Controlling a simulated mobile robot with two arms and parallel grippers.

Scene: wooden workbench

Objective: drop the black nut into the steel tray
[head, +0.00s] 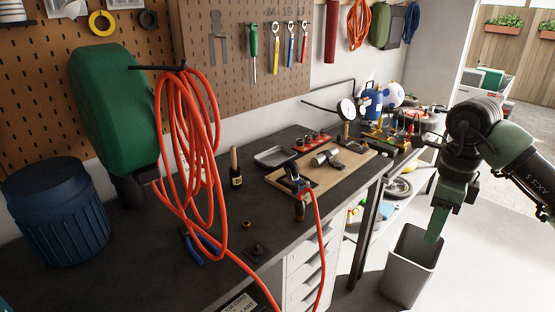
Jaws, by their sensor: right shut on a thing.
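A steel tray (272,157), shallow and grey, lies on the dark bench near the wall. A small black piece (257,250) with a round raised middle lies near the bench's front edge; it may be the black nut, but it is too small to be sure. My right gripper (439,209) points down past the bench's right end, above a grey bin and far from the tray. It is shut on a green strip (436,227) that hangs below its jaws. My left gripper is not in view.
A small brass-coloured ring (246,225) and a dark bottle (236,170) stand on the bench. An orange hose (190,140) hangs at the left and runs over the front edge. A wooden board (325,172) holds metal parts. The grey bin (410,265) stands on the floor.

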